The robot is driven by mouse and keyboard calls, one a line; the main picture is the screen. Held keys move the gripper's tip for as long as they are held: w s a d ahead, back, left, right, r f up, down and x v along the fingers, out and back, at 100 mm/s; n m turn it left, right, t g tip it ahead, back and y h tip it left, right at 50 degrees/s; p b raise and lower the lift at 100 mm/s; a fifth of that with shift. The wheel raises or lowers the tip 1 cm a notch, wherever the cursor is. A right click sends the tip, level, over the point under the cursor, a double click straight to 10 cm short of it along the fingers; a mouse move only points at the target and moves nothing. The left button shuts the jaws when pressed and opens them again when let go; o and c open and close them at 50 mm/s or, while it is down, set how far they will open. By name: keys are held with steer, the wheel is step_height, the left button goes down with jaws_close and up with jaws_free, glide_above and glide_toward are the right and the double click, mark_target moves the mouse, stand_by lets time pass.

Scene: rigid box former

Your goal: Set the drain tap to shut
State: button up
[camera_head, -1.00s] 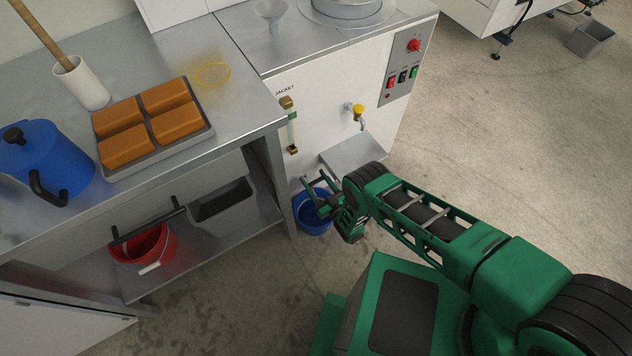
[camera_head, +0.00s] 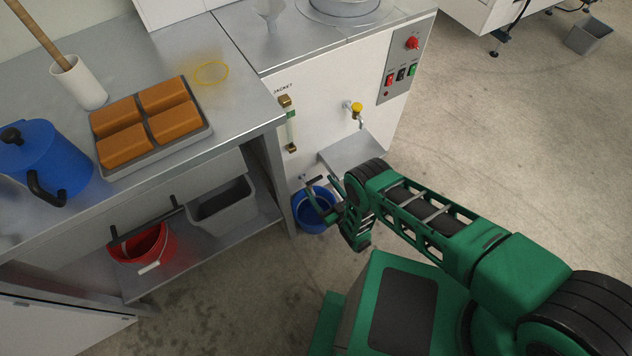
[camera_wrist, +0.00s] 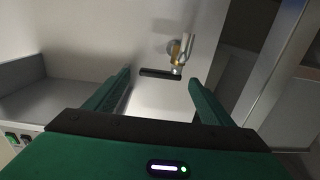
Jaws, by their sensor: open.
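The drain tap (camera_wrist: 184,52) shows in the wrist view as a small brass and silver fitting on the white machine's front. Its dark lever (camera_wrist: 158,72) reaches sideways to the left from the body, level across the picture. My gripper (camera_wrist: 160,77) is open, and the lever appears between its two fingertips. In the head view my gripper (camera_head: 319,197) is low in front of the machine, over the blue bucket (camera_head: 314,222).
The white machine (camera_head: 330,85) also bears a yellow-knobbed tap (camera_head: 357,108) above a metal ledge (camera_head: 358,150). A brass-ended sight glass (camera_head: 290,125) sits on its front. The steel bench (camera_head: 235,135) with a lower shelf stands left.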

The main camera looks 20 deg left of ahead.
steer(key=v, duration=0.6)
steer(key=shift+s, duration=0.1)
stand_by(0.4)
